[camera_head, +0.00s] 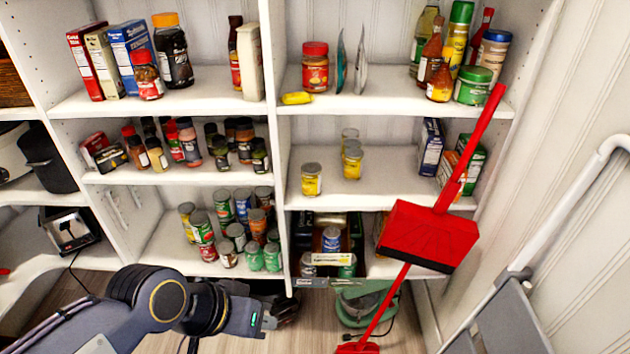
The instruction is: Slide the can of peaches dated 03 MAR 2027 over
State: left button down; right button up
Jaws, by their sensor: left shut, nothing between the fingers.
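Several cans with yellow labels stand on the right bay's middle shelf (390,197). One can (311,181) is at the front left, and another can (352,161) stands farther back to its right, with more behind it. The labels and dates are too small to read, so I cannot tell which is the can of peaches dated 03 MAR 2027. My left gripper (287,307) is low in front of the shelving, below the yellow cans and apart from them. It is shut and empty, its dark fingers hard to make out. My right gripper is out of view.
Crowded cans (223,207) fill the lower left bay. Boxes (431,147) stand at the right end of the middle shelf, with bare shelf between. A red broom and dustpan (430,235) lean in front of the right bay. A white rail (560,210) is at far right.

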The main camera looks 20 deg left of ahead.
aim_at(310, 171)
jog(key=i+j+u, duration=0.25)
jog(key=u, duration=0.15)
jog(key=i+j+u, duration=0.35)
jog(key=k+l, duration=0.05)
jog(key=k, duration=0.05)
